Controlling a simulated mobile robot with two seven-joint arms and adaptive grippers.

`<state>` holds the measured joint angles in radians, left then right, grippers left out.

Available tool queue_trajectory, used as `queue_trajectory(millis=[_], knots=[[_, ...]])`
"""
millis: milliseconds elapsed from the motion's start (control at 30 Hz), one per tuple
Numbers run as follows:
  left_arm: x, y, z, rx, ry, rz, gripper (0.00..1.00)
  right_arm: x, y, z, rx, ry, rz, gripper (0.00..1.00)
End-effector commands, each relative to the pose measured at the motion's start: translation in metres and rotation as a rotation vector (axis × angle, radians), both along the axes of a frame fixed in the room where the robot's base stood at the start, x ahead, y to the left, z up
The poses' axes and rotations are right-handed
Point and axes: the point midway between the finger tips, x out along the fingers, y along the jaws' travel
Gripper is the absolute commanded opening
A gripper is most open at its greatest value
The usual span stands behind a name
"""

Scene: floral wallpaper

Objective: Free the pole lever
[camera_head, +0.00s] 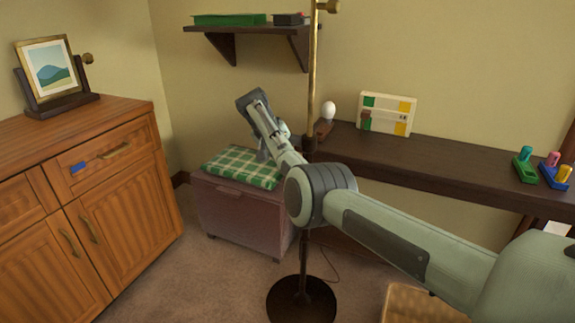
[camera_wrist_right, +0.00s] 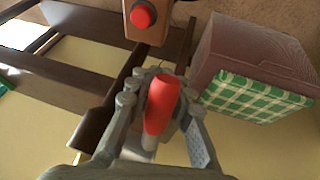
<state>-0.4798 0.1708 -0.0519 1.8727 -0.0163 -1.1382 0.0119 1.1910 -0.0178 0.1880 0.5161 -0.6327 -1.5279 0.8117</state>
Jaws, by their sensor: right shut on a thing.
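A brass pole (camera_head: 312,75) stands upright on a round dark base (camera_head: 301,300), with a dark collar and a brass fitting near its top. My right gripper (camera_head: 262,120) is raised left of the pole in the head view, above the checked cushion. In the right wrist view my right gripper (camera_wrist_right: 158,108) is shut on a red tapered handle (camera_wrist_right: 160,103) with a pale grey end. Just beyond it is a brown block with a red round knob (camera_wrist_right: 143,15). I cannot tell whether the handle is joined to anything. My left gripper is not in view.
A chest (camera_head: 238,218) with a green checked cushion (camera_head: 243,167) stands behind the pole. A dark wall shelf (camera_head: 420,160) runs right, bearing a board and small coloured items. A wooden cabinet (camera_head: 85,200) is left. A small shelf (camera_head: 250,29) hangs above.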

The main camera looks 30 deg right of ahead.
Motion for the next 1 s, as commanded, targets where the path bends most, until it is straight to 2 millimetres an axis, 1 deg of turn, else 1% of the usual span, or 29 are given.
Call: queue_trajectory(millis=[33,100,133,400,533,667,800,1000], knots=[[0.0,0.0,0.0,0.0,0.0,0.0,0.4,0.0,0.001,0.003,0.001,0.001,0.002,0.2],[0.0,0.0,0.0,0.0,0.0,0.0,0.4,0.0,0.001,0.003,0.0,0.0,0.002,0.29],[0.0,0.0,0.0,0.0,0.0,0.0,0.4,0.0,0.001,0.003,0.0,-0.001,0.001,0.3],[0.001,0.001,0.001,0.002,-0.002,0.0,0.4,0.0,0.0,0.002,-0.001,-0.002,0.001,0.3],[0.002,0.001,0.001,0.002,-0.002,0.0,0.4,0.0,0.004,0.01,-0.002,-0.002,0.001,0.3],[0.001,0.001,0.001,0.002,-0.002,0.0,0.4,-0.003,0.015,0.029,-0.001,-0.005,0.001,0.3],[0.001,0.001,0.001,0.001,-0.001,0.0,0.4,-0.006,0.028,0.057,-0.001,-0.005,0.002,0.3],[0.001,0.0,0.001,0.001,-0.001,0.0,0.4,-0.011,0.045,0.09,-0.001,-0.004,0.002,0.3]])
